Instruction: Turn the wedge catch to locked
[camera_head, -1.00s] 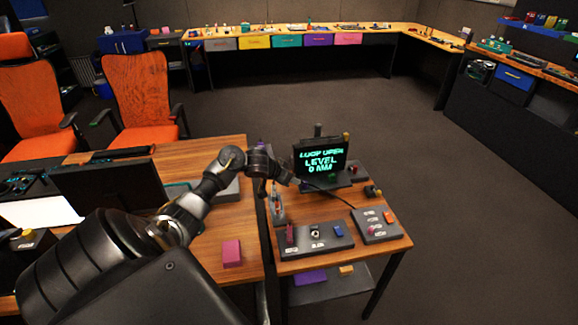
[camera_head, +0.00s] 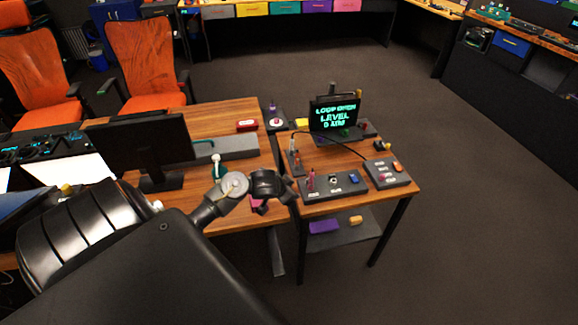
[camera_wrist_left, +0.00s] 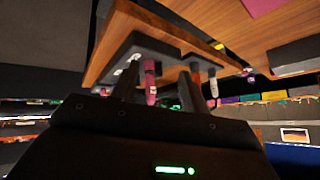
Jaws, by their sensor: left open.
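A dark panel (camera_head: 336,184) lies along the front of the small wooden table. It carries an upright pink lever (camera_head: 311,180), a small dark-and-white knob (camera_head: 333,180) and a blue part (camera_head: 353,178). The frames are too small to tell which control is the wedge catch or how it is turned. My left gripper (camera_head: 288,186) is at the table's left front edge, just left of the panel. In the left wrist view, its open fingers (camera_wrist_left: 157,88) point toward the panel, and the pink lever (camera_wrist_left: 150,80) shows between them, apparently not gripped. My right gripper is out of view.
A second panel (camera_head: 387,173) sits to the right. A screen (camera_head: 335,115) reading "LOOP OPEN LEVEL 0 MM" stands behind, with a cable running across the table. A small upright control (camera_head: 293,146) stands at the left edge. A desk with a monitor (camera_head: 140,145) adjoins on the left.

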